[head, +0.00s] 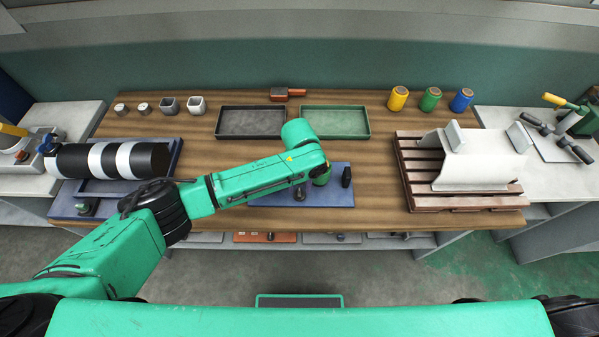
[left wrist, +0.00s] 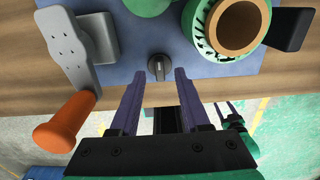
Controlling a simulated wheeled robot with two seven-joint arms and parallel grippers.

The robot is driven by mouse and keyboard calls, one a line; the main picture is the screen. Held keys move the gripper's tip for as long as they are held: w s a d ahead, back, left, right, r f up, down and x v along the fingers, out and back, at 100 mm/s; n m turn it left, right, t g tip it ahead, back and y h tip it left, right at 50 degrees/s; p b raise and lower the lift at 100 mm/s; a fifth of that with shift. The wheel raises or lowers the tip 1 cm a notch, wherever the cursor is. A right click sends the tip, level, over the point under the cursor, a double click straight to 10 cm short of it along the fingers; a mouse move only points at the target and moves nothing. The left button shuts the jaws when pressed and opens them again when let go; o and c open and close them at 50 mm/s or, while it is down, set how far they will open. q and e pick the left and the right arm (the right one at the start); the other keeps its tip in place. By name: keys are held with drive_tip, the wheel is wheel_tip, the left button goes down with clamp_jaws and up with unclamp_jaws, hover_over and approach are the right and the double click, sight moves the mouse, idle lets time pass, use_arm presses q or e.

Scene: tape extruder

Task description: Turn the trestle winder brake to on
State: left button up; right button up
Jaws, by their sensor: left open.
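The winder's blue base plate (head: 333,199) lies at the front middle of the table, partly under my left arm. On its near edge is a small dark rotary knob (left wrist: 159,67), apparently the brake, with its grip roughly upright in the left wrist view; it also shows in the head view (head: 299,192). My left gripper (left wrist: 159,74) is open, its purple fingertips on either side of and just short of the knob, apparently not touching it. A grey crank with an orange handle (left wrist: 68,122) is left of the knob. A green spool with a brown core (left wrist: 237,25) is right of it.
A black upright block (head: 346,177) stands right of the spool. Behind are a dark tray (head: 251,134) and a green tray (head: 369,137). A black-and-white roll (head: 108,160) is at left. A pallet (head: 422,189) with a white piece is at right.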

sight(299, 192)
use_arm(q)
wheel_tip(299, 192, up, 12)
drive_tip(key=b, duration=0.1)
drive_tip(key=shift+r, duration=0.25)
